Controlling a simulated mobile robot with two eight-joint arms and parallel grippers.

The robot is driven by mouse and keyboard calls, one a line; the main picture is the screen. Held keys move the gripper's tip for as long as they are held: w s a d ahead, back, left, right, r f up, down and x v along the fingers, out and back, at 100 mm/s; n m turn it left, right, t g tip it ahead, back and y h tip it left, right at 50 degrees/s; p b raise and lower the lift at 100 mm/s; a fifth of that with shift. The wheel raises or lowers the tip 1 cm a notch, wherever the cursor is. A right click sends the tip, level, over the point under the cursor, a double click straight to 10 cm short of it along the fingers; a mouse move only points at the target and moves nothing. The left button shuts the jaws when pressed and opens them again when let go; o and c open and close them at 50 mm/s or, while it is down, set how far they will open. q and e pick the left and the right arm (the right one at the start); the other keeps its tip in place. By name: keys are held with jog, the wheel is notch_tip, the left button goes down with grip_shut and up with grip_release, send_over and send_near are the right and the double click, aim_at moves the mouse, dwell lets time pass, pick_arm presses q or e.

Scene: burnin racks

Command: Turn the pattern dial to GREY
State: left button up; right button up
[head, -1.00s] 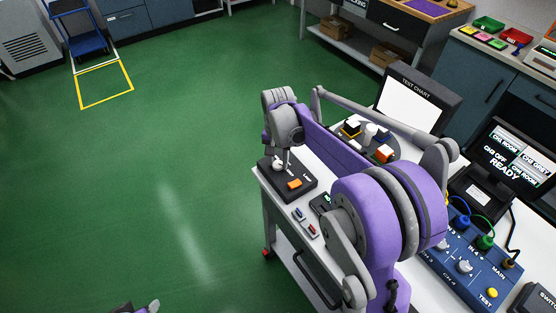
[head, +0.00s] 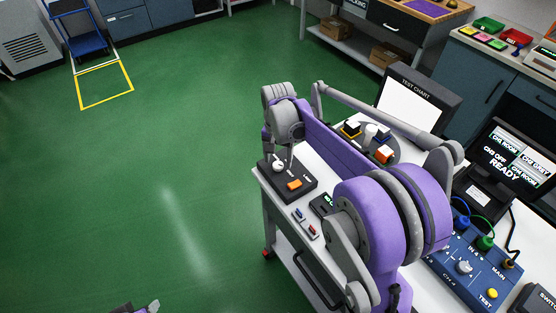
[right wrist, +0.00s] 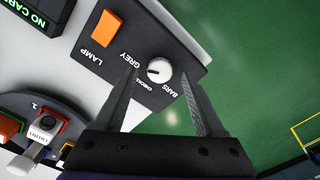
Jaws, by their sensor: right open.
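The pattern dial is a round white knob (right wrist: 160,70) on a black box (right wrist: 178,50), lettered GREY, CHECKER and BARS around one side. A short dark mark on the knob points left in the right wrist view, to the side of GREY; its exact setting is hard to tell. The knob also shows in the head view (head: 278,167) at the box's left end. My right gripper (right wrist: 158,78) is open, its fingers apart on either side of the knob in the wrist picture; no contact is seen. My left gripper is not clearly seen.
An orange LAMP button (right wrist: 104,29) is on the same box. A round turntable with small blocks (head: 376,148), a test chart (head: 410,100), a READY screen (head: 512,160) and a blue switch box (head: 470,270) stand nearby. Green floor (head: 170,170) is free at left.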

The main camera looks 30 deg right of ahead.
aim_at(278, 165)
notch_tip(278, 165, up, 10)
jog(key=shift+f+p, duration=0.25)
jog(key=shift+p, duration=0.05)
jog(key=shift+s, duration=0.1)
dwell(0.3)
jog(key=s+a+f+n+t, duration=0.1)
jog(key=s+a+f+n, duration=0.1)
jog(key=s, duration=0.5)
jog(key=s+a+f+n+t+p, duration=0.1)
jog(key=s+a+f+n+t, duration=0.1)
jog(key=s+a+n, duration=0.2)
jog(key=s+a+f+n+t+p, duration=0.1)
jog(key=s+a+f+n+t, duration=0.1)
jog(key=s, duration=0.8)
jog(key=a+f+n, duration=0.1)
jog(key=a, duration=0.1)
jog(key=shift+a+n, duration=0.3)
jog(key=shift+n, duration=0.1)
